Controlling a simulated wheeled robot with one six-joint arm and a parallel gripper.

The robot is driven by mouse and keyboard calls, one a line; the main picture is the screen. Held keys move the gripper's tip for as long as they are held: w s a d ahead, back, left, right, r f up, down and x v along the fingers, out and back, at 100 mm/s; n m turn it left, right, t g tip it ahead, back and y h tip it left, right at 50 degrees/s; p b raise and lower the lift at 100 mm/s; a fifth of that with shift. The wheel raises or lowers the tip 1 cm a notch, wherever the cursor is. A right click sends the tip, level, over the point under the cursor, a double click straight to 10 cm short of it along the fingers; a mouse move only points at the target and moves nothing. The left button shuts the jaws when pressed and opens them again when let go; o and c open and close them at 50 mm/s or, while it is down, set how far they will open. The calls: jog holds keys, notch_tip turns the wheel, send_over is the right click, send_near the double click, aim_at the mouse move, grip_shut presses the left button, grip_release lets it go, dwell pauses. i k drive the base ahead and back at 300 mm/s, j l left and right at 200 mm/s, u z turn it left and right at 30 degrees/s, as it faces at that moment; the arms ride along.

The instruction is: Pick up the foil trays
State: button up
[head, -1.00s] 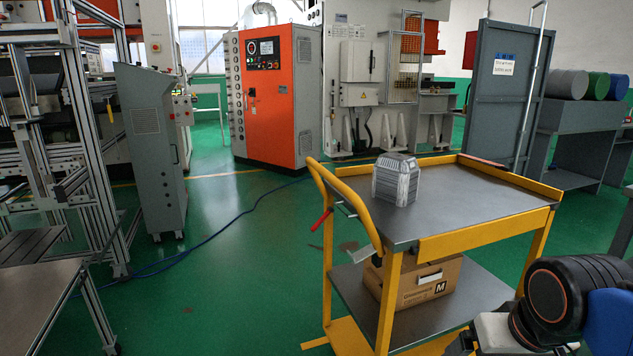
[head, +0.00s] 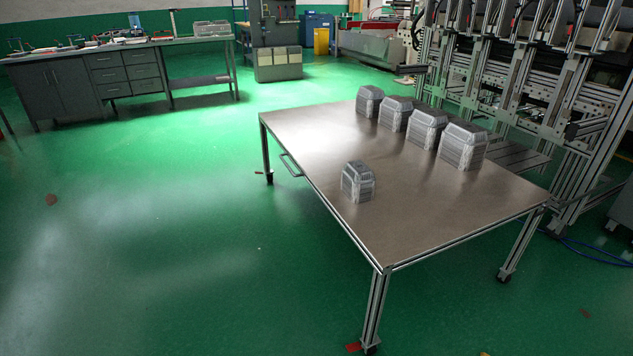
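Several grey, ribbed blocks that look like stacks of foil trays stand on a metal-topped table (head: 290,140). One smaller stack (head: 357,182) stands alone near the middle of the table's left side. The others form a row along the far right edge: one stack (head: 369,101) at the back, a second stack (head: 395,114), a third stack (head: 427,129), and the nearest stack (head: 463,147). All are upright. My gripper is not visible in the head view now.
Aluminium frame machinery (head: 560,90) stands close behind the table's right side. A grey workbench (head: 120,75) with drawers is at the back left. Green floor (head: 150,220) is open to the left and front of the table. A blue cable (head: 595,252) lies at right.

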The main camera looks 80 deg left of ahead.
aim_at(358, 182)
jog(key=u, duration=2.25)
jog(key=i+j, duration=1.6)
jog(key=i, duration=0.25)
